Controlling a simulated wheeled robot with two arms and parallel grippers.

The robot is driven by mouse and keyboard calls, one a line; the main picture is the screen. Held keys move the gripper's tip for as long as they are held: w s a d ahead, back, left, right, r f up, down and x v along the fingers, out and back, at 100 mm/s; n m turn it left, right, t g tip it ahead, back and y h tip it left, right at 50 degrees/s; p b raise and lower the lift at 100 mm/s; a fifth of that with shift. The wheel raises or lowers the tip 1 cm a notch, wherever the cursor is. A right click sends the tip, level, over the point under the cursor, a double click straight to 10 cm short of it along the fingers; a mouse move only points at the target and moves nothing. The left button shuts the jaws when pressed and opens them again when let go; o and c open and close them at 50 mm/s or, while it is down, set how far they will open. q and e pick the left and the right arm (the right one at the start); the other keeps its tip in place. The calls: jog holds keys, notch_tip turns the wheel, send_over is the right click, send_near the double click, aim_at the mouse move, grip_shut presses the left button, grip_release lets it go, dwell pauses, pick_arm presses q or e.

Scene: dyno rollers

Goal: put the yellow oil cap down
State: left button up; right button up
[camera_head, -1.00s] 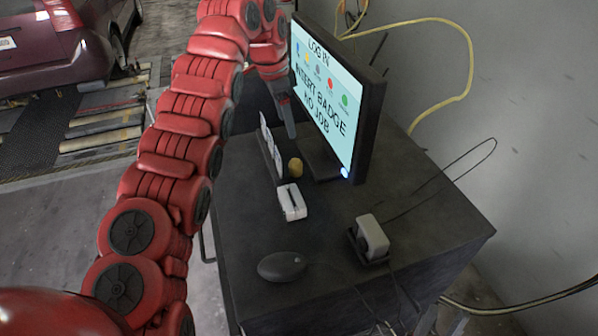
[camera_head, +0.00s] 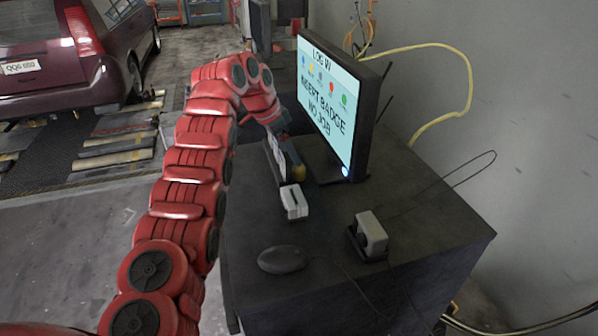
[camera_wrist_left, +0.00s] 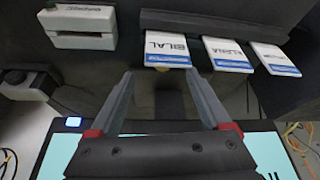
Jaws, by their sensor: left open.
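My right gripper is not in view.
The monitor (camera_head: 332,105) stands close on the right. The badge rack (camera_head: 272,163) holds several badges (camera_wrist_left: 230,54). A white badge reader (camera_head: 294,202), a mouse (camera_head: 282,259) and a small grey device (camera_head: 371,234) are on the desk (camera_head: 440,225). The desk's right side is mostly clear.

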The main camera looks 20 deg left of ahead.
aim_at(299, 171)
pick_arm(q)
jog(key=shift+w+d+f, duration=0.1)
jog(key=shift+w+f, duration=0.25)
jog(key=shift+f, duration=0.3)
jog(key=shift+w+d+f+p, duration=0.1)
jog(key=shift+d+f+p, duration=0.05)
jog(key=shift+p, duration=0.45)
jog(key=p+x, duration=0.3)
jog(key=x, duration=0.1)
jog(key=shift+w+f, duration=0.1)
jog(key=shift+f, duration=0.35)
grip_shut()
